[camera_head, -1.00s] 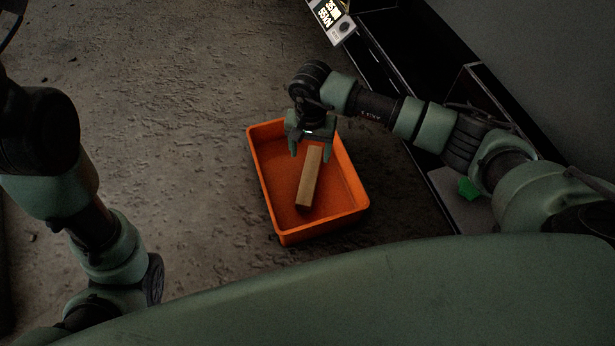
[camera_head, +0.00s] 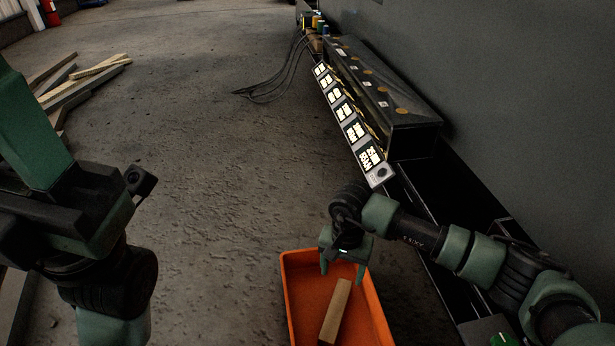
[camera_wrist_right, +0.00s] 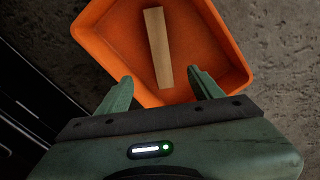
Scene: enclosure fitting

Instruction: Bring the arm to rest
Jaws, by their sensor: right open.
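My right gripper (camera_head: 342,266) is open and empty over the far end of the orange crate (camera_head: 289,290). In the right wrist view its two spread fingers (camera_wrist_right: 160,88) reach over the near wall of the crate (camera_wrist_right: 215,40). A wooden block (camera_head: 335,312) lies in the crate; it also shows in the right wrist view (camera_wrist_right: 158,48), beyond the fingertips and apart from them. My left arm stands at the left of the head view. I cannot make out the fingers of my left gripper there.
A long dark enclosure (camera_head: 390,105) with a row of lit labelled panels (camera_head: 355,132) runs along the wall at right. Cables (camera_head: 280,80) lie on the floor beside it. Planks (camera_head: 85,82) lie at far left. The middle of the floor is clear.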

